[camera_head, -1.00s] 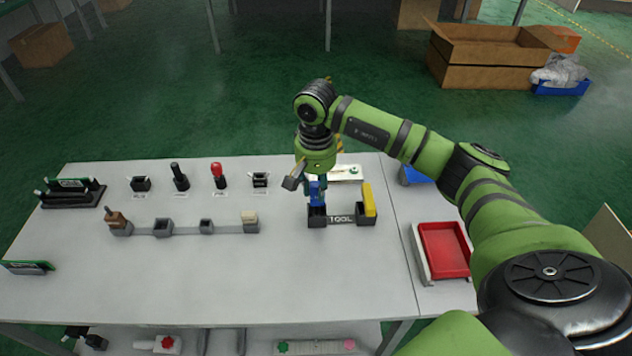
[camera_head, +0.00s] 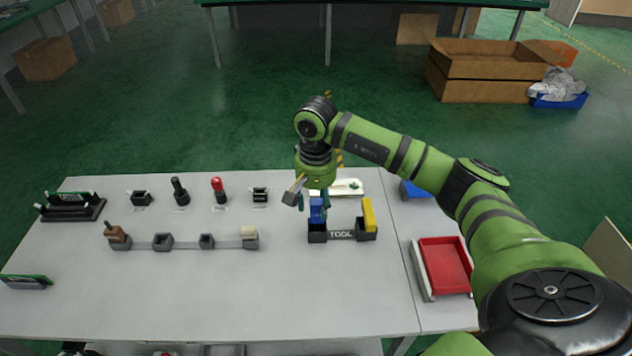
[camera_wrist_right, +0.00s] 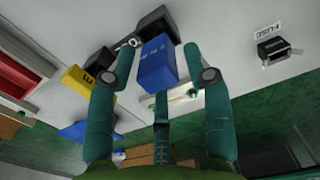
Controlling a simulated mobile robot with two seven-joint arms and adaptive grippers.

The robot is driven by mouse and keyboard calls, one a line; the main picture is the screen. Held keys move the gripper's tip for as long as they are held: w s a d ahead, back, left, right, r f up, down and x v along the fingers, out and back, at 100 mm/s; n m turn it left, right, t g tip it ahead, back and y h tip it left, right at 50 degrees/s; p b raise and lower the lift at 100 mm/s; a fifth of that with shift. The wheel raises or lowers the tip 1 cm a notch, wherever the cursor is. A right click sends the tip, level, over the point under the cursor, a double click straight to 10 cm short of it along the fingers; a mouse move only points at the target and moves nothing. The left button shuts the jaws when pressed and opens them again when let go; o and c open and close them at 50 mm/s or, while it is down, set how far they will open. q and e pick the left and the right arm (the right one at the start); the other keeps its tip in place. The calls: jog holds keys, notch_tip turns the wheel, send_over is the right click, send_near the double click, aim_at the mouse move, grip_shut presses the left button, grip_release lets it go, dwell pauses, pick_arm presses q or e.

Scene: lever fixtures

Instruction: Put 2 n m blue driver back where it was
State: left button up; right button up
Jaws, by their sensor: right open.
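The blue driver (camera_head: 317,211) stands upright in the left compartment of the black holder marked TOOL (camera_head: 341,235). A yellow driver (camera_head: 368,214) stands in its right compartment. My right gripper (camera_head: 319,203) points down over the blue driver. The yellow driver (camera_wrist_right: 84,80) shows left of the fingers there. The driver's lower end is hidden in the holder. My left gripper is not in view.
A row of grey sockets (camera_head: 206,241) and several small fixtures, one with a red knob (camera_head: 218,187), stand left on the grey table (camera_head: 200,300). A red tray (camera_head: 445,265) lies to the right. A white board (camera_head: 348,187) lies behind the holder.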

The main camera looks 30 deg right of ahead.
notch_tip(320, 180, up, 12)
jog(key=b, duration=0.2)
jog(key=shift+f, duration=0.2)
jog(key=shift+f, duration=0.1)
dwell(0.3)
